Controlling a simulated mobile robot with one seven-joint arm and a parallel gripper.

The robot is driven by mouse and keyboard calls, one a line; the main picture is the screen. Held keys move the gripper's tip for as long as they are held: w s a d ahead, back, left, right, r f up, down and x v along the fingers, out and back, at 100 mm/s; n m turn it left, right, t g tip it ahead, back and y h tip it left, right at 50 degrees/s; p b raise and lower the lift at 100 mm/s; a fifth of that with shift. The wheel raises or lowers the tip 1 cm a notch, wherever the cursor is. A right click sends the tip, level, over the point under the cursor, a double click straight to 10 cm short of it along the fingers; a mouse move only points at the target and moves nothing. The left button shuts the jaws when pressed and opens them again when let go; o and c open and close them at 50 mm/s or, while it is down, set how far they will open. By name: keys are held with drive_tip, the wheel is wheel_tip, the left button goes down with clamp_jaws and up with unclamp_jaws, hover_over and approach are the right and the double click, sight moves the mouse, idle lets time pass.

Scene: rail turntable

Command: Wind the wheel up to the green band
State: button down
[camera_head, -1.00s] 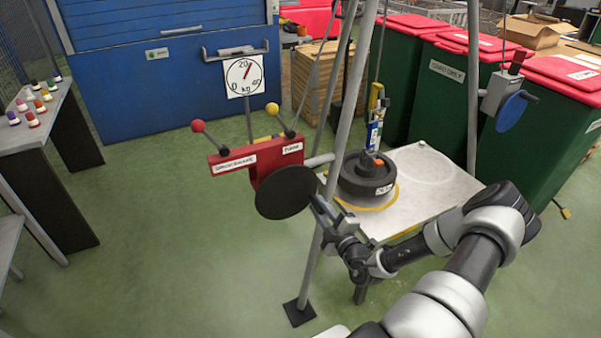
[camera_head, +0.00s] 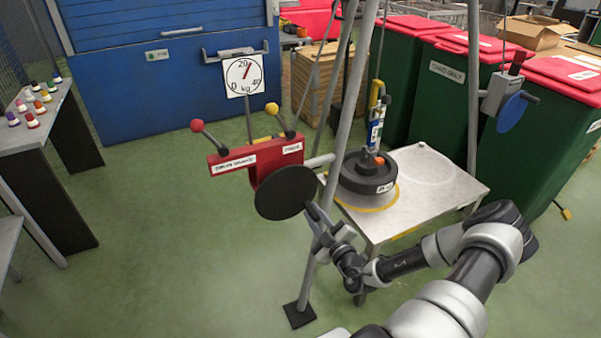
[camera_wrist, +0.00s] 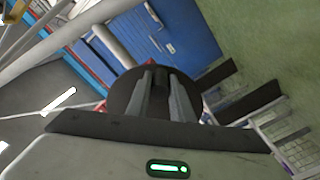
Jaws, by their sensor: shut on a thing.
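The wheel (camera_head: 285,192) is a black disc on the red lever unit's shaft. My gripper (camera_head: 314,212) is shut at its lower right edge, on the wheel's rim or a handle there; I cannot tell which. In the wrist view, the fingers of my gripper (camera_wrist: 158,95) are close together in front of the black wheel (camera_wrist: 122,92). A black round weight (camera_head: 352,180) hangs from a blue and white scale (camera_head: 376,132) over the yellow ring on the table. The dial (camera_head: 243,75) has a red needle right of 20. I cannot make out a green band.
A red lever unit (camera_head: 256,158) with red and yellow knobs is beside the wheel. A grey tripod leg (camera_head: 312,262) stands close to my gripper. The pale table (camera_head: 440,190) is behind my arm. A blue-wheeled box (camera_head: 500,95) hangs right.

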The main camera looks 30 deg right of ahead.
drive_tip(key=shift+s+a+f+m+b, duration=0.1)
drive_tip(key=shift+a+f+m+b, duration=0.05)
drive_tip(key=shift+a+f+m, duration=0.55)
drive_tip(key=shift+s+a+f+m+b, duration=0.15)
drive_tip(key=shift+a+f+m, duration=0.25)
drive_tip(key=shift+a+m, duration=0.45)
drive_tip(key=shift+w+d, duration=0.1)
drive_tip(key=shift+d, duration=0.1)
drive_tip(key=c, duration=1.4)
unclamp_jaws()
drive_tip(key=shift+r, duration=0.1)
drive_tip(key=shift+o, duration=0.2)
drive_tip(key=shift+w+d+r, duration=0.1)
drive_tip(key=shift+d, duration=0.05)
drive_tip(key=s+p, duration=0.2)
drive_tip(key=s, duration=0.6)
drive_tip(key=shift+d+r, duration=0.1)
